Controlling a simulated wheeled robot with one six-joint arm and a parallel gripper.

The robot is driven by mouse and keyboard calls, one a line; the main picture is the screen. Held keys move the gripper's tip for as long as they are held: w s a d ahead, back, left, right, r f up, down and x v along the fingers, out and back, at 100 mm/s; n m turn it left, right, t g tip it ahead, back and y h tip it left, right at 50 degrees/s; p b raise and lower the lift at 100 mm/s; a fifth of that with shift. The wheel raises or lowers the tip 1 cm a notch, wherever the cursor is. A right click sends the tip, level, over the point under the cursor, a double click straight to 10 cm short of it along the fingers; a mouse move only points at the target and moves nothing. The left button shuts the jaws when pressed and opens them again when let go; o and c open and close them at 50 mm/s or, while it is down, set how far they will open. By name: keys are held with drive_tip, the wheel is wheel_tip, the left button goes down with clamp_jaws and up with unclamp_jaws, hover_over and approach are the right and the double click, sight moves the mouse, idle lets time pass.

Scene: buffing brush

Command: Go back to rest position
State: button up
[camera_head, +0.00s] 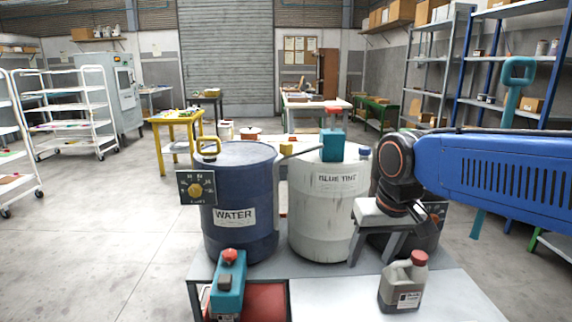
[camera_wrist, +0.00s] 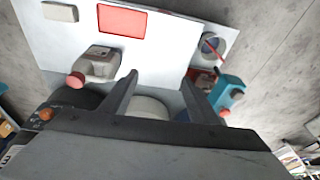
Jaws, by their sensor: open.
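My gripper (camera_head: 372,260) hangs fingers-down from the blue arm, at the right of the head view. It is in front of the white drum's right side. Its two fingers stand apart, with nothing seen between them. In the wrist view the open fingers (camera_wrist: 160,78) reach over the white tabletop, empty. A grey jug with a red cap (camera_head: 403,283) stands upright on the table, below and right of the gripper and apart from it. The jug also shows in the wrist view (camera_wrist: 100,65). I cannot make out a brush.
A teal device (camera_head: 228,285) and a red panel (camera_head: 262,303) are at the table's left. Shelves (camera_head: 440,60) line the right.

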drive_tip(key=s+d+f+t, duration=0.1)
drive_tip(key=s+d+f, duration=0.3)
drive_tip(key=s+d, duration=0.1)
drive_tip(key=s+d+f+m+t, duration=0.1)
drive_tip(key=s+d+f, duration=0.3)
drive_tip(key=s, duration=0.4)
drive_tip(key=shift+s+d+h, duration=0.15)
drive_tip(key=shift+d+h, duration=0.25)
drive_tip(key=shift+d, duration=0.35)
drive_tip(key=shift+f, duration=0.1)
